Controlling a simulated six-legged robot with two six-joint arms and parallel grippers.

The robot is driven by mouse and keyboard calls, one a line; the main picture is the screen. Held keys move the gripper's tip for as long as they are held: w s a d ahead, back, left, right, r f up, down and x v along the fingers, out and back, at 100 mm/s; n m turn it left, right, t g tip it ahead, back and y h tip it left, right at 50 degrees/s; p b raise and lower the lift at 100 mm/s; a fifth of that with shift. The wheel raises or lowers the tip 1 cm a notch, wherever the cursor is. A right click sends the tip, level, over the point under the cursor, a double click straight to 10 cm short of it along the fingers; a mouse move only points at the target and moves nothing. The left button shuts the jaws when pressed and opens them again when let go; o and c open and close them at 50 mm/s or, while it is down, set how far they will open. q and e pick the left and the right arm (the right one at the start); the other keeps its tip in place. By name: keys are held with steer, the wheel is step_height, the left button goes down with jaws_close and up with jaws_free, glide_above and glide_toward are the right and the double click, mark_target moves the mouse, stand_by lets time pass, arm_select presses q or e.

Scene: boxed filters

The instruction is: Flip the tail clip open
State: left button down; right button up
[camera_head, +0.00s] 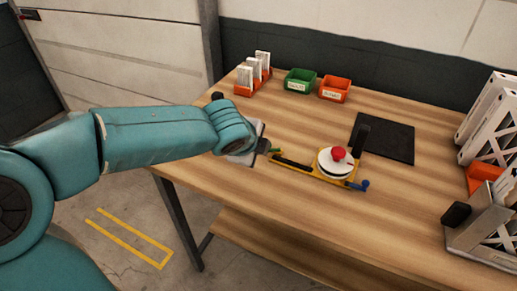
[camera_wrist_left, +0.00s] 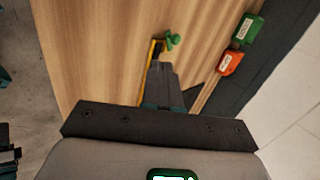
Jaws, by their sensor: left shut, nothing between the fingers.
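A yellow holder (camera_head: 292,166) lies on the table with a green clip (camera_head: 275,150) at its left end and a blue clip (camera_head: 364,185) at its right end. Which one is the tail clip is not marked. A white round part with a red knob (camera_head: 338,153) sits on the holder. My left gripper (camera_head: 264,146) is shut and empty, its tip close beside the green clip. In the left wrist view the green clip (camera_wrist_left: 172,41) stands just beyond the fingertips (camera_wrist_left: 160,64); I cannot tell whether they touch. My right gripper is not in view.
A green bin (camera_head: 299,81), an orange bin (camera_head: 334,89) and an orange rack (camera_head: 252,84) of white boxes stand at the back. A black mat (camera_head: 384,138) lies behind the holder. White boxes (camera_head: 489,115) stand at the right. The table's front is clear.

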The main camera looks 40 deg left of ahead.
arm_select(q)
steer(key=v, duration=0.3)
steer(key=shift+s+d+r, duration=0.1)
steer(key=shift+s+r, duration=0.15)
steer(key=shift+s, duration=0.1)
steer(key=shift+w, duration=0.1)
